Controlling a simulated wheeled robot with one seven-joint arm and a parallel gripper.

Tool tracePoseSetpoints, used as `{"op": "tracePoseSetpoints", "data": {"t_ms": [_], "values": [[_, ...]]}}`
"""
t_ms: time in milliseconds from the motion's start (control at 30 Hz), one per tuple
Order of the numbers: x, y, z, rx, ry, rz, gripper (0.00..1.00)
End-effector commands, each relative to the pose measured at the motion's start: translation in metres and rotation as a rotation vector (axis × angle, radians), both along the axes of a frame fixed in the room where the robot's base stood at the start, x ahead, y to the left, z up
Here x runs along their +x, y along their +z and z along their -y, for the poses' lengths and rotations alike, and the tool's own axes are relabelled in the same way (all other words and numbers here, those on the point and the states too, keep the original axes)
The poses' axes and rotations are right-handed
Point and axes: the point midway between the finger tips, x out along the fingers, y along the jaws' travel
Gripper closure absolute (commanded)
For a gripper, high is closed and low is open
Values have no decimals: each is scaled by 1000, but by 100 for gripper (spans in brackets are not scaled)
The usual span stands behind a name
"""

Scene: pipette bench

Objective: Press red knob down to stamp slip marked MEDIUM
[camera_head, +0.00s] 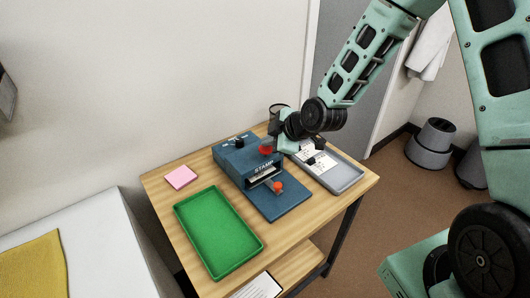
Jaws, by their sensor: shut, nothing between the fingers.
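The blue stamp machine (238,162) stands on the wooden table, with a STAMP label and a flat base plate (284,208) in front. A round orange-red knob (278,187) sits low at its front. A red block (266,147) shows at its upper right side. A pale strip shows in the slot under the label; I cannot tell whether it is a slip. White slips (308,154) with dark marks lie in the grey tray; their words are too small to read. My gripper (284,145) is shut and empty, just right of the red block; I cannot tell whether they touch.
A green tray (187,213) lies left of the machine and a pink pad (180,177) behind it. The grey tray (349,178) is on the right. A dark dial (238,142) is on the machine's top. A wall stands behind the table.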

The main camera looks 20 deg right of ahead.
Motion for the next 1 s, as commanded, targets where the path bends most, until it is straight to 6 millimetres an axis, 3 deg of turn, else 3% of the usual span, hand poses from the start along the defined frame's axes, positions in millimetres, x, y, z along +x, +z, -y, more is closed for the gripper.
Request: {"op": "tracePoseSetpoints", "data": {"t_ms": [1000], "values": [[0,-12,1,-1,-1,-2,100]]}}
